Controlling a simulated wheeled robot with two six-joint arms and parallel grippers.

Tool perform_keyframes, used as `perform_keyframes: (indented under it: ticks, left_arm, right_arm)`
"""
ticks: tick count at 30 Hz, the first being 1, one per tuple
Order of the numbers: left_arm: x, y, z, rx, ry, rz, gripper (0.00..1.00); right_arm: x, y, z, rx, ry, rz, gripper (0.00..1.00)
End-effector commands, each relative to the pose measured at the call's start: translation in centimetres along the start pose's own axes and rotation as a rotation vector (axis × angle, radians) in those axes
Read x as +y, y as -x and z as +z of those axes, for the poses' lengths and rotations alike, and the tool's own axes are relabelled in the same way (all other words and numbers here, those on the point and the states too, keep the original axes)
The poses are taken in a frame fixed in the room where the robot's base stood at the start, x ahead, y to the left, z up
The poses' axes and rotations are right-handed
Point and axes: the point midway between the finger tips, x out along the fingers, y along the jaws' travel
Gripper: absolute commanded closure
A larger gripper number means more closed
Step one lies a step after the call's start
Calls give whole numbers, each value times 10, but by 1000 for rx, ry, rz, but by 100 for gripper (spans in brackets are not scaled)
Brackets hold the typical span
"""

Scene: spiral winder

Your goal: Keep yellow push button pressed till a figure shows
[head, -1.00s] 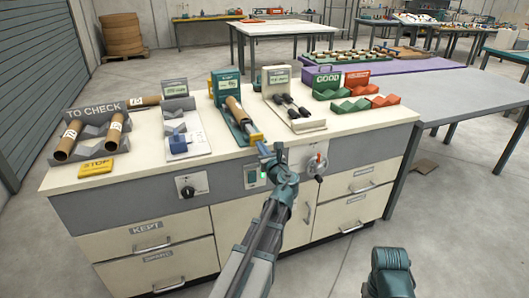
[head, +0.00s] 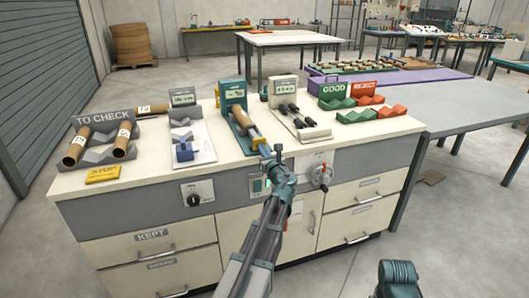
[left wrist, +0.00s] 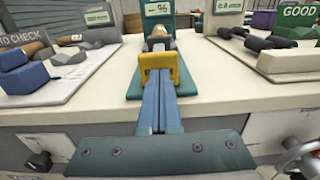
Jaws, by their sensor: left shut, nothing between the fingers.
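A teal fixture (head: 233,98) with a display stands on the cabinet top, and a brown tube (head: 238,113) lies in it. In the left wrist view a yellow part (left wrist: 176,72), seemingly the push button, sits at the fixture's front. My left gripper (head: 256,136) reaches to the fixture's front. Its blue fingers (left wrist: 158,84) are shut and empty, with their tips at the yellow part and covering its middle. I cannot tell whether it is pushed in. The display (left wrist: 160,9) carries characters too small to read surely. My right gripper is not in view.
Left are the TO CHECK rack (head: 102,121) with brown tubes, a yellow plate (head: 103,174) and a grey gauge stand (head: 184,118). Right are a stand with black rollers (head: 284,92) and the green GOOD (head: 334,92) and red REJECT (head: 364,90) trays. A crank (head: 321,174) is on the cabinet front.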

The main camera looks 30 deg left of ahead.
Motion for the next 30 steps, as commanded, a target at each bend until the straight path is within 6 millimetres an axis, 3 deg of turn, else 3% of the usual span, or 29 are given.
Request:
perform_keyframes:
  ticks: [1,30]
  left_arm:
    - [-1,-10,3,-7,-11,3,100]
    - [-5,-17,5,-7,-9,2,100]
  right_arm:
    - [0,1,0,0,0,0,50]
    - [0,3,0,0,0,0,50]
